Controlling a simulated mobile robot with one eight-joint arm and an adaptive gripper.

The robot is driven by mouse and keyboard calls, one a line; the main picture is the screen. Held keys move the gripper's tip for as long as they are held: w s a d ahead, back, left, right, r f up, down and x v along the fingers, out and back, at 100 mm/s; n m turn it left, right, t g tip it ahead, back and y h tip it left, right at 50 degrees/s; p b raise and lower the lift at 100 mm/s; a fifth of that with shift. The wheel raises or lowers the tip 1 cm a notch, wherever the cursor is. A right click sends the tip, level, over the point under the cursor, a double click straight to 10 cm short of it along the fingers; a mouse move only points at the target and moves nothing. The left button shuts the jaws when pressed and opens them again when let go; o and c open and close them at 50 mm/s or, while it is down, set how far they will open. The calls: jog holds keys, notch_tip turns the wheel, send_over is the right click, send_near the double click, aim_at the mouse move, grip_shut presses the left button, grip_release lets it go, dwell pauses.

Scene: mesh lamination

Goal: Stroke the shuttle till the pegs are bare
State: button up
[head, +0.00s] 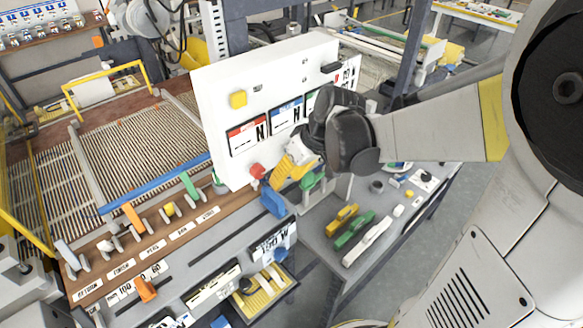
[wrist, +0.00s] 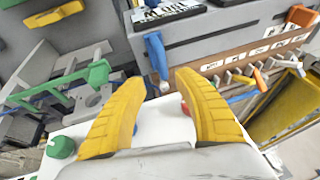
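My gripper (head: 287,176) has yellow fingers and hangs in front of the lower right corner of the white control panel (head: 222,100). In the wrist view the two fingers of my gripper (wrist: 160,82) are spread apart with nothing between them. A blue lever (wrist: 155,52) with a pale tip lies just beyond the fingertips, apart from them. A blue handle (head: 272,203) shows just below the gripper in the head view. A row of levers runs along the brown strip (head: 185,228), its labels too small to read surely. I cannot tell which parts are the shuttle or the pegs.
The slatted bed (head: 60,180) fills the left, with a blue bar (head: 155,184) along its edge. A red knob (head: 257,170) sits by the panel corner. Yellow, green and white pieces lie on the grey side table (head: 325,250). A yellow drawer (head: 275,300) is open below.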

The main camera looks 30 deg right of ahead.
jog(key=v, duration=0.4)
jog(key=shift+d+r, duration=0.15)
jog(key=shift+r, duration=0.15)
jog(key=shift+s+f, duration=0.1)
jog(key=s+a+f+m+t+h+b, duration=0.2)
jog(key=s+a+f+b, duration=0.3)
jog(key=s+f+b, duration=0.4)
notch_tip(320, 180, down, 3)
jog(key=t+h+b, duration=0.1)
jog(key=b, duration=0.5)
jog(key=shift+s+r+m, duration=0.2)
jog(key=shift+s+m, duration=0.2)
